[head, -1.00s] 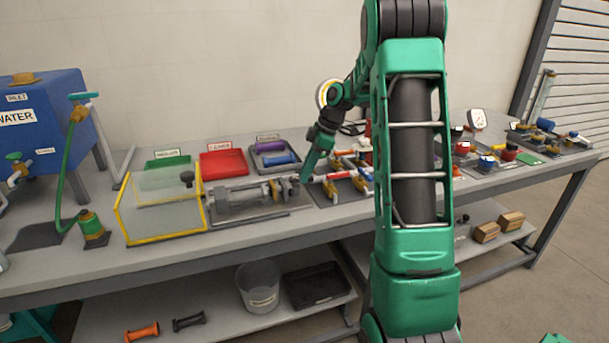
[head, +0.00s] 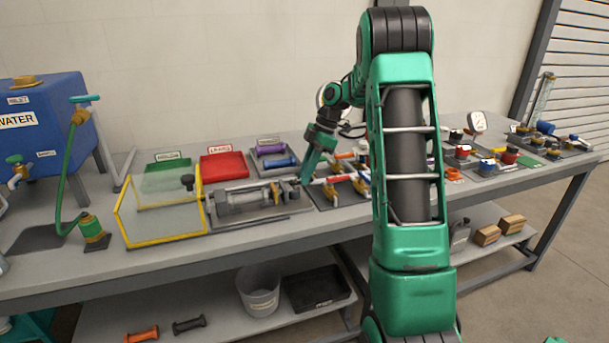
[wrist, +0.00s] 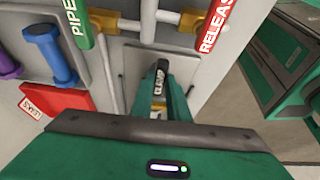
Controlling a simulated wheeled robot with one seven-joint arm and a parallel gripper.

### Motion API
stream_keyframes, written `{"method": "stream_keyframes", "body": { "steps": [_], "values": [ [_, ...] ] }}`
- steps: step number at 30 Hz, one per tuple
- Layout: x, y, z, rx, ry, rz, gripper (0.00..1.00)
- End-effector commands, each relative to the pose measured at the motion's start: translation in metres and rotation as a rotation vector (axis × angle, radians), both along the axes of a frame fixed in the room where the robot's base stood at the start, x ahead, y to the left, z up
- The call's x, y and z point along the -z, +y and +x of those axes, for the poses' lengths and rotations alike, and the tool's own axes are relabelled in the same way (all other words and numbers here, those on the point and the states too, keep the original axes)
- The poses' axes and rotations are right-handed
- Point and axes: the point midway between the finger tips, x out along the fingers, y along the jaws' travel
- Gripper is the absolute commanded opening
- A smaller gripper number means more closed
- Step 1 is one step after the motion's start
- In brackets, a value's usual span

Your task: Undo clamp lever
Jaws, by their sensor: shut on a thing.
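The lever itself is hidden by the gripper in the head view.
A yellow-framed clear guard (head: 160,218) stands left of the pump. Behind it are a green tray (head: 168,178), a red tray (head: 224,165) and a tray with rollers.

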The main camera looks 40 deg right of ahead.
Motion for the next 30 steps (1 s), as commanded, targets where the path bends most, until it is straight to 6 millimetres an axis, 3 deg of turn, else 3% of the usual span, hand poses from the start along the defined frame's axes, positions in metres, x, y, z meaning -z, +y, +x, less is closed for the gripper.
{"method": "stream_keyframes", "body": {
  "steps": [2, 3, 16, 30],
  "values": [
    [-0.001, 0.0, 0.001, -0.002, -0.004, -0.001, 0.0],
    [-0.001, 0.0, 0.001, -0.002, -0.004, -0.001, 0.23],
    [-0.008, -0.003, 0.0, 0.0, -0.004, -0.001, 0.23],
    [-0.081, -0.033, -0.008, 0.0, -0.003, -0.001, 0.23]
  ]
}}
